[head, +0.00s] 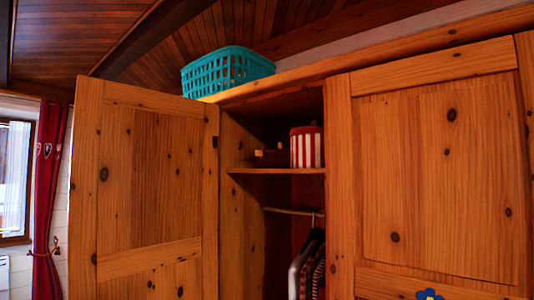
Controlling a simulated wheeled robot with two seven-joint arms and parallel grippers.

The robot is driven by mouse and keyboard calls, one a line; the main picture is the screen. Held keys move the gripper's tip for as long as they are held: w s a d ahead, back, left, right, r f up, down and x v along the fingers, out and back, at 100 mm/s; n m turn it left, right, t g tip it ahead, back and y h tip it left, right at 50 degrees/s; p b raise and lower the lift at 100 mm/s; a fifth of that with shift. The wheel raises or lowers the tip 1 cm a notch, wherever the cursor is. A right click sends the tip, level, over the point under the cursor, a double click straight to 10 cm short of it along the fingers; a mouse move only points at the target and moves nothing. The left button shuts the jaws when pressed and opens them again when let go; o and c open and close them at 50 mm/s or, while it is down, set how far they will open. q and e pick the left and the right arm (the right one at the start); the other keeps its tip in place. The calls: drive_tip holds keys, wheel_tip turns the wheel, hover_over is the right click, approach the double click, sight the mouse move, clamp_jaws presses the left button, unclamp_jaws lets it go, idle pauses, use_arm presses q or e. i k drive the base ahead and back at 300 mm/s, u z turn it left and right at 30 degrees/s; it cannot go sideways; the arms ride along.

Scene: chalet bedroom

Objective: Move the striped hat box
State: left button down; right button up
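The striped hat box (307,148) is round, with red and white vertical stripes and a dark red top. It stands upright on the upper shelf (270,171) inside the wooden wardrobe. Its right side is close to, or partly hidden by, the edge of the right door. Neither of my grippers shows in the head view.
The wardrobe's left door (150,195) stands open; the right door (435,170) looks shut. Clothes (308,268) hang from a rod (290,211) below. A teal basket (228,70) rests on top. A red curtain (50,190) hangs at left.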

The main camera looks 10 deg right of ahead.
sight(308, 150)
drive_tip(key=u, duration=0.35)
drive_tip(key=i, duration=0.8)
drive_tip(key=z, duration=0.75)
drive_tip(key=i, duration=0.7)
drive_tip(key=z, duration=0.95)
